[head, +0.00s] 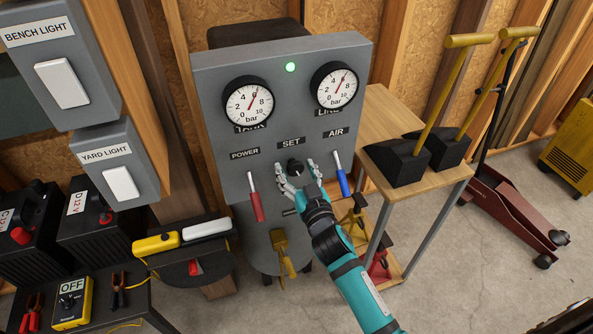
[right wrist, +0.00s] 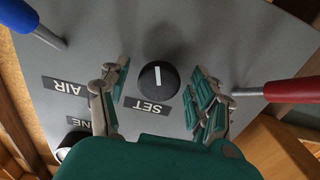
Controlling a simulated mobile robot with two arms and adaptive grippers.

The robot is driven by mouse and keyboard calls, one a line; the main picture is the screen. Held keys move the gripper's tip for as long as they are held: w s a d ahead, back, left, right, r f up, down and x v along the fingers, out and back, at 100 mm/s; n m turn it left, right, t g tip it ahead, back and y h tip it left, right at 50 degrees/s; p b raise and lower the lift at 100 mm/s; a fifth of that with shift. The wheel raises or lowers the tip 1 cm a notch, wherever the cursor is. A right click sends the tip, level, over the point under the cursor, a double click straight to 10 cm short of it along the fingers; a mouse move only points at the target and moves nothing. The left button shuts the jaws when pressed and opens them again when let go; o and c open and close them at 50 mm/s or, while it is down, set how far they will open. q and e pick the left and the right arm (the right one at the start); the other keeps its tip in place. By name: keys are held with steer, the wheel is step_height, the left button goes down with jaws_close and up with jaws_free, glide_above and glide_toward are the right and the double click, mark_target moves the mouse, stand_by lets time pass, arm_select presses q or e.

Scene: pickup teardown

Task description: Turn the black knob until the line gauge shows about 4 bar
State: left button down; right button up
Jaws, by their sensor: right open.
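The black knob (head: 295,167) sits on the grey panel below the SET label. In the right wrist view the knob (right wrist: 158,80) faces me, its white mark roughly upright in the picture. My right gripper (head: 297,174) is open at the knob. In the right wrist view its fingers (right wrist: 155,88) stand on either side of the knob, with gaps showing. The line gauge (head: 337,87) is at the panel's upper right. Its red needle points up and right, at about 6 bar; the small dial makes this rough. My left gripper is not in view.
The red-handled POWER lever (head: 256,200) and blue-handled AIR lever (head: 342,176) flank the knob. The tank gauge (head: 248,102) has its needle a little past 6. A green lamp (head: 290,67) is lit. A wooden table (head: 388,108) stands right of the panel.

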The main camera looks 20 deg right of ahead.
steer(key=shift+c, duration=0.4)
steer(key=c, duration=1.1)
steer(key=shift+n, duration=0.3)
steer(key=n+p, duration=0.1)
steer(key=n, duration=0.1)
steer(key=shift+n, duration=0.4)
steer(key=shift+n+p, duration=0.4)
steer(key=shift+n, duration=1.8)
steer(key=o, duration=1.2)
